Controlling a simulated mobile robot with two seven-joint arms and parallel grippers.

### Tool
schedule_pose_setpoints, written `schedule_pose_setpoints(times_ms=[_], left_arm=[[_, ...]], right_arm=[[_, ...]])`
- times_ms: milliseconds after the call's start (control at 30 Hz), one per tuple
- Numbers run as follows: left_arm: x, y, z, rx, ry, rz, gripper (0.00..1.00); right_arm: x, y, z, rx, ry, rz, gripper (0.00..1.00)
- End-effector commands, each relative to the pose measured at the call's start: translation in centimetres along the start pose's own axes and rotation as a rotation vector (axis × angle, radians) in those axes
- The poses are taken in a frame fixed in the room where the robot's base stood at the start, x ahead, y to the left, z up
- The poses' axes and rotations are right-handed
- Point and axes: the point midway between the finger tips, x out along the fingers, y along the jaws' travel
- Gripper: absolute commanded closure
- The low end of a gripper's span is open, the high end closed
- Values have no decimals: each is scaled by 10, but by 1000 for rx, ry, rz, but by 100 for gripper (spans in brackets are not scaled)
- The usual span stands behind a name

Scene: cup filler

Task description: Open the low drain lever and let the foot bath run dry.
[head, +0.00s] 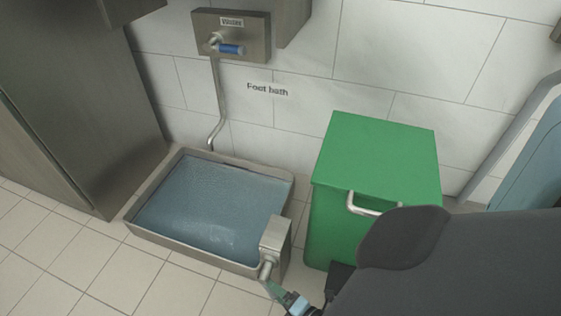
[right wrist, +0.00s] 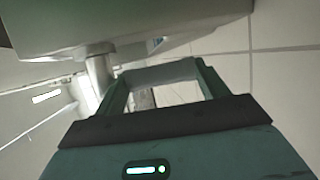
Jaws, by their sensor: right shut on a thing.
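The foot bath (head: 160,240) is a low grey metal basin on the floor, holding blue-tinted water (head: 210,205). A drain box (head: 276,238) sits on its front right corner, with a short metal pipe and valve (head: 266,268) below it. My right gripper (head: 272,288) is low at this valve, shut on what appears to be the drain lever. The lever is mostly hidden by the fingers. In the right wrist view the fingers (right wrist: 165,80) are just under the basin, beside a metal pipe (right wrist: 97,72). My left gripper is not in view.
A green bin (head: 375,160) with a pale handle stands right of the bath, close to my right arm. A wall box with a blue-handled tap (head: 229,48) feeds a pipe down to the bath. A steel cabinet (head: 75,100) stands at left. The tiled floor in front is clear.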

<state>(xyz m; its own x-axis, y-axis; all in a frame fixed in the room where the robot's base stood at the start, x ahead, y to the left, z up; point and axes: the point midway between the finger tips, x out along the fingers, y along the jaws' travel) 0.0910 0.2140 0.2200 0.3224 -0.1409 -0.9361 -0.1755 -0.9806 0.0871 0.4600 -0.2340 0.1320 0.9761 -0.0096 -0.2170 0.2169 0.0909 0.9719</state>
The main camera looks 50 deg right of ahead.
Motion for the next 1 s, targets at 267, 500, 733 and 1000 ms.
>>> schedule_pose_setpoints(times_ms=[267, 500, 733, 1000], left_arm=[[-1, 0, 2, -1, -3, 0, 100], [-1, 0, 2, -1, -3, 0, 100], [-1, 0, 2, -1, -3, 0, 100], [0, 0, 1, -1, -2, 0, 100]], right_arm=[[6, -2, -4, 30, 2, 72, 68], [8, -2, -4, 42, 2, 97, 68], [8, -2, -4, 45, 2, 101, 68], [8, -2, -4, 46, 1, 102, 17]])
